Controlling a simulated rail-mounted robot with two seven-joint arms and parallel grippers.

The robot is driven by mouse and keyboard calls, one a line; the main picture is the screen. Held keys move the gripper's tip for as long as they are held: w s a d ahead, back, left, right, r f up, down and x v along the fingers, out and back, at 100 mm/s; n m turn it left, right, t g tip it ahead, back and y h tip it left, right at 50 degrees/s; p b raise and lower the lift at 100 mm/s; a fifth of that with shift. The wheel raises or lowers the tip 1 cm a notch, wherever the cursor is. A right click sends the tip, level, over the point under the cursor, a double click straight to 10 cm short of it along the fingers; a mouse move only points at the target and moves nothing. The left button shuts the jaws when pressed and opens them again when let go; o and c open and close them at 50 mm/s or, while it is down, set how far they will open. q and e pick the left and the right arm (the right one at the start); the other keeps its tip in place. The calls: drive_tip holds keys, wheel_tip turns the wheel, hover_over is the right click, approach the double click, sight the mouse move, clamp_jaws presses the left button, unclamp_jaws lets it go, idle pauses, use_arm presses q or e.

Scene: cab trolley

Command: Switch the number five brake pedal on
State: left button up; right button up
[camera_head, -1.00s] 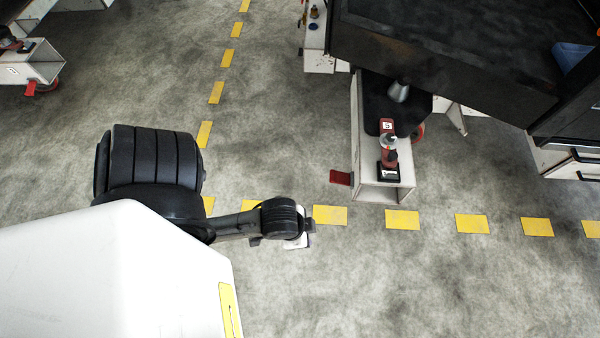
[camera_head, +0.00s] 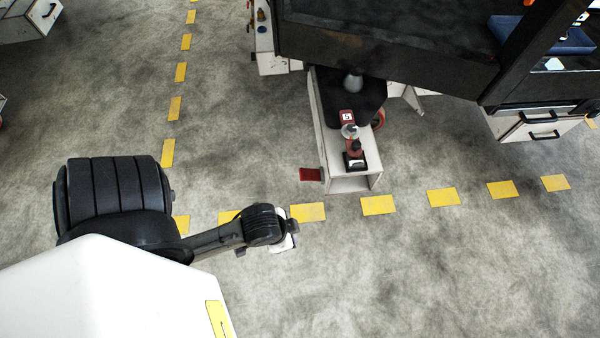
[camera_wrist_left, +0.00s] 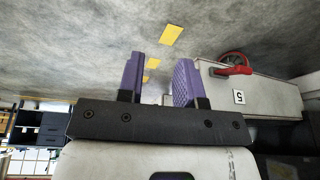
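The number five brake pedal (camera_head: 311,174) is a small red plate low on the left side of a white trolley leg (camera_head: 323,135). A "5" label (camera_head: 347,116) is on the red fitting above that leg. In the left wrist view the red pedal (camera_wrist_left: 236,71) sticks out beside a red-rimmed wheel, near another "5" label (camera_wrist_left: 239,97). My left gripper (camera_wrist_left: 160,78) is open, its two purple fingers apart with nothing between them. The pedal lies right of the fingers, apart from them. My right gripper is not in view.
The dark cab body (camera_head: 390,35) overhangs the leg. White drawers (camera_head: 540,125) stand at the right and another trolley end (camera_head: 30,20) at the upper left. Yellow floor dashes (camera_head: 378,205) run in front of the leg. The grey floor there is clear.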

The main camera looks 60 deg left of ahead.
use_arm(q)
drive_tip(key=r, duration=0.1)
drive_tip(key=w+r+p, duration=0.1)
drive_tip(key=r+p, duration=0.1)
drive_tip(key=shift+w+a+r, duration=0.1)
drive_tip(key=shift+w, duration=0.2)
drive_tip(key=shift+c, duration=1.4)
drive_tip(key=w+a+r+p, duration=0.1)
drive_tip(key=r+p, duration=0.2)
drive_tip(key=w+r+t+p, duration=0.1)
drive_tip(key=w+r+p, duration=0.1)
drive_tip(key=r+p, duration=0.1)
drive_tip(key=w+a+r+m+t+y+p, duration=0.1)
drive_tip(key=w+r+p, duration=0.1)
drive_tip(key=r, duration=0.3)
drive_tip(key=shift+a+r+p, duration=0.25)
drive_tip(key=shift+a+p, duration=0.1)
drive_tip(key=shift+p, duration=0.25)
clamp_jaws()
drive_tip(key=w+a+r+m+g+y+p, duration=0.25)
drive_tip(key=w+a+r+p, duration=0.55)
drive_tip(key=p, duration=0.5)
drive_tip(key=s+a+f+n+g+h, duration=0.1)
drive_tip(key=a+f+h, duration=0.3)
drive_tip(key=f, duration=0.9)
drive_tip(key=shift+s+a+f+n, duration=0.35)
drive_tip(key=shift+s+a, duration=0.3)
drive_tip(key=shift+a, duration=0.55)
